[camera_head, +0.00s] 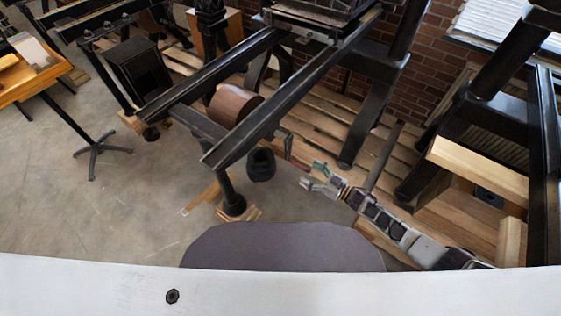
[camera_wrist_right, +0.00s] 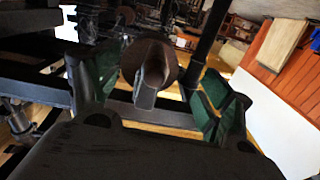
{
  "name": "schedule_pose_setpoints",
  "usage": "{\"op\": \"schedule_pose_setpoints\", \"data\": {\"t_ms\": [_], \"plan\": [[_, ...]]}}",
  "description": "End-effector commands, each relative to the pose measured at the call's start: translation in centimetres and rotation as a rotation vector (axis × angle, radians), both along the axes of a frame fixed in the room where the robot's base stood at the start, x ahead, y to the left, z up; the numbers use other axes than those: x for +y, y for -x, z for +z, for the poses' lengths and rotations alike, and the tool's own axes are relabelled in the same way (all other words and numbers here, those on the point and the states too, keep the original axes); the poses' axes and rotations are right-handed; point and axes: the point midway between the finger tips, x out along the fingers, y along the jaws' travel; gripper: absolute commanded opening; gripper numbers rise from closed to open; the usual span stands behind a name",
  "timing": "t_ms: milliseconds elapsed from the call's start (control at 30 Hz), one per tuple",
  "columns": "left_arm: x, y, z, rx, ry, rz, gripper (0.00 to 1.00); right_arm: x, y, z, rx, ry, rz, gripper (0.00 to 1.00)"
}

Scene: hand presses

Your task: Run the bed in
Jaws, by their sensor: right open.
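The hand press has two long black rails (camera_head: 285,95) running from the upper right down to the lower left. The bed (camera_head: 315,14) sits at their upper end, cut by the top edge. A brown drum (camera_head: 234,104) is between the rails. My right gripper (camera_head: 318,178) is in front of the near rail, its fingers apart. In the right wrist view my right gripper (camera_wrist_right: 152,92) has green pads on both sides of a brown rounded part with a grey end (camera_wrist_right: 150,68), which looks like a crank handle. I cannot tell whether the pads touch it. My left gripper is out of view.
A black leg (camera_head: 232,195) stands on a wood block below the rails' near end. Another dark press (camera_head: 500,120) with wooden beams is at the right. A small wooden table (camera_head: 30,75) is at the far left. Bare concrete floor (camera_head: 130,200) lies at the left.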

Motion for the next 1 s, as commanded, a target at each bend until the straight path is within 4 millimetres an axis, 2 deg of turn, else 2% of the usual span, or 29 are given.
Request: {"op": "schedule_pose_setpoints", "data": {"t_ms": [1000], "plan": [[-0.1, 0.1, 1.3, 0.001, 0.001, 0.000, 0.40, -5.1, 3.5, 0.0, 0.002, -0.001, 0.000, 0.80]]}}
